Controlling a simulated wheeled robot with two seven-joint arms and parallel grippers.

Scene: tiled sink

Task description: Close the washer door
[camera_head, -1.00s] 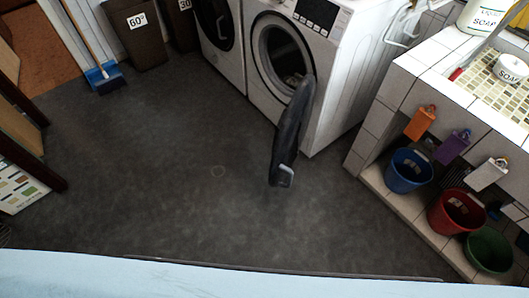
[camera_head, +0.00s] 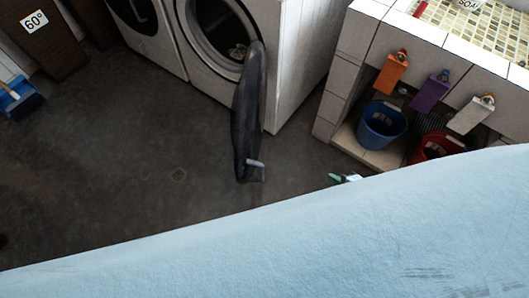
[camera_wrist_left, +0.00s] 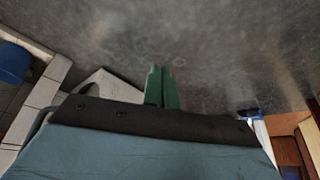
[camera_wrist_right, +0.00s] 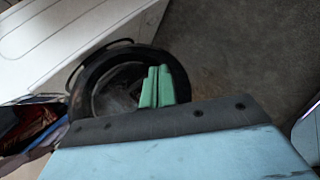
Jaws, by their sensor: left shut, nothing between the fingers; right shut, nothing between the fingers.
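The washer door (camera_head: 247,115) is dark and stands wide open, swung out from the front of the white washer (camera_head: 300,70). Its handle (camera_head: 255,163) is at the outer end, and the round opening (camera_head: 215,28) is exposed. The tip of my right gripper (camera_head: 345,178) shows right of the door, apart from it in the picture. In the right wrist view, its green fingers (camera_wrist_right: 157,86) are shut and empty in front of a dark round ring (camera_wrist_right: 105,62) that looks like the door; contact cannot be told. My left gripper (camera_wrist_left: 160,88) is shut and empty above the floor.
A tiled sink block (camera_head: 345,85) stands right of the washer, with a blue bucket (camera_head: 381,125) and a red bucket (camera_head: 432,148) below. A second machine (camera_head: 150,30) and a bin (camera_head: 40,35) stand left. The dark floor (camera_head: 120,180) is clear.

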